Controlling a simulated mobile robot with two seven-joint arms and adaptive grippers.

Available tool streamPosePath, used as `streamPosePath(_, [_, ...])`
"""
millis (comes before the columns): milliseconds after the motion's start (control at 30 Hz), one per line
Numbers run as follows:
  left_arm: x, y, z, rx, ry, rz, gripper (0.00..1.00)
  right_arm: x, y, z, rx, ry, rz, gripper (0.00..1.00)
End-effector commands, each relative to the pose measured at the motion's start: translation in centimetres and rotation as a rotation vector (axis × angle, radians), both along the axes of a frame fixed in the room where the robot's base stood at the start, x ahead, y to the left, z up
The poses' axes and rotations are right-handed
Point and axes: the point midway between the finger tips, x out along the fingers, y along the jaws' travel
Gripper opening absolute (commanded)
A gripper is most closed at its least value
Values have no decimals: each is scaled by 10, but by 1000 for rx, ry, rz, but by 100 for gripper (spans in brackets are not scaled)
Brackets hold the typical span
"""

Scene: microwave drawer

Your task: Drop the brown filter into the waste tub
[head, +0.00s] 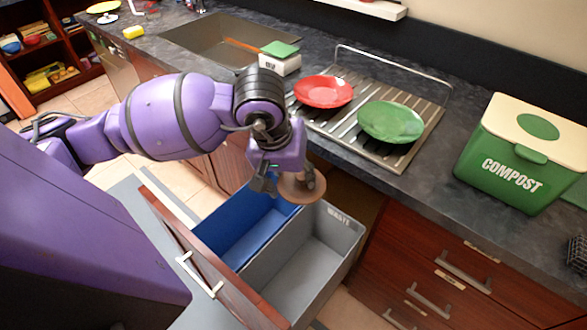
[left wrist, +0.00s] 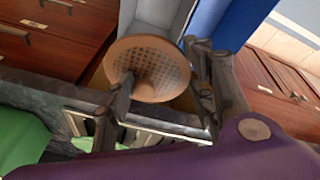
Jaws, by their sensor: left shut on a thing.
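The brown filter (head: 302,188) is a round, shallow cone held in my left gripper (head: 290,184). In the left wrist view the filter (left wrist: 148,62) shows its dotted mesh, with one finger on each side of it. My left gripper (left wrist: 165,90) is shut on it. The grey waste tub (head: 340,222), with WASTE lettered on its rim, sits in the open drawer. In the head view the filter is above the back part of the drawer, near the line between the grey tub and the blue tub. My right gripper is not in view.
The blue tub (head: 225,218) is beside the grey one, behind the wooden drawer front (head: 190,240). The counter edge is close behind the gripper. A drying rack holds a red plate (head: 323,91) and a green plate (head: 390,121). A green COMPOST bin (head: 510,165) stands on the right.

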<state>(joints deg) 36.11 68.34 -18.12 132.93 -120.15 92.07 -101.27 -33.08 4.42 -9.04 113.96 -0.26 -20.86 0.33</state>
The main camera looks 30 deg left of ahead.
Motion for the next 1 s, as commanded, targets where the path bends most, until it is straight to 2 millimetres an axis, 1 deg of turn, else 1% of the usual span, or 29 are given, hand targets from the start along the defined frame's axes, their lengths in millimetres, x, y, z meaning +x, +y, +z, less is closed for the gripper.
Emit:
streamPosePath(33, [0, 0, -5, -1, 2, 0, 28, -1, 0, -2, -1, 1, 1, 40])
streamPosePath(100, [0, 0, -7, 0, 1, 0, 28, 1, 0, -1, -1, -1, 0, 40])
streamPosePath(400, [0, 0, -7, -1, -1, 0, 28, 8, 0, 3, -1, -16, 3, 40])
streamPosePath(433, [0, 0, -7, -1, -1, 0, 54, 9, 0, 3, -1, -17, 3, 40])
streamPosePath(567, [0, 0, -7, -1, -1, 0, 71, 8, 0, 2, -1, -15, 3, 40])
streamPosePath(800, [0, 0, -7, 0, -1, 0, 72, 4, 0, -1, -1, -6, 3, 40])
streamPosePath(867, [0, 0, -7, 0, -1, 0, 72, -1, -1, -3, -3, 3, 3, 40])
streamPosePath(1000, [-1, 1, 1, 2, -4, 0, 72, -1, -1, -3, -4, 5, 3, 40])
